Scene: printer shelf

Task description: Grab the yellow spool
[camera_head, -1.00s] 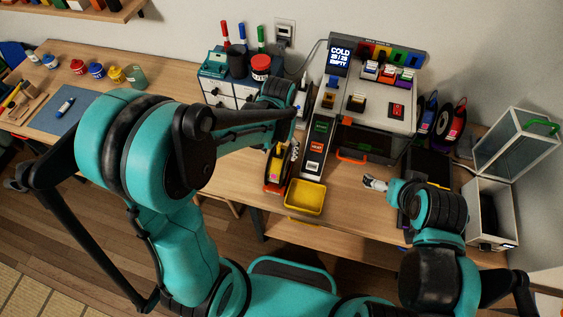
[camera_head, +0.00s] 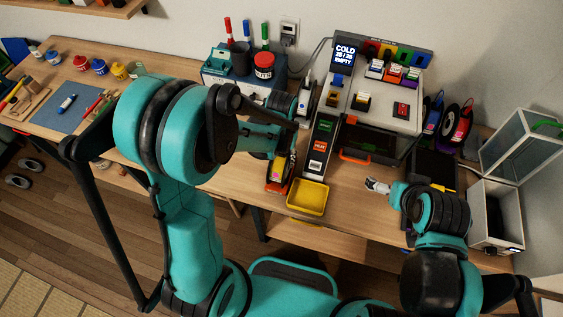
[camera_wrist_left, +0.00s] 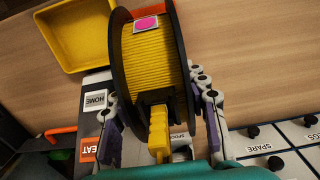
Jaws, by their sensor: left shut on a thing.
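The yellow spool (camera_wrist_left: 155,62) has black side flanges and a pink label, and fills the middle of the left wrist view. A yellow grip piece (camera_wrist_left: 158,130) shows at its near side. In the head view the spool (camera_head: 278,172) stands upright near the table's front edge, left of the yellow tray, below my left gripper (camera_head: 284,150), which my arm partly covers. Whether it touches the table is unclear. My right gripper (camera_head: 377,186) is over the right part of the table, away from the spool; its jaws are too small to judge.
The yellow tray (camera_head: 307,196) sits close right of the spool, before the button strip (camera_head: 318,147). The printer (camera_head: 375,108) stands behind. Drawers (camera_wrist_left: 265,142) marked SPARE lie close to the left gripper.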

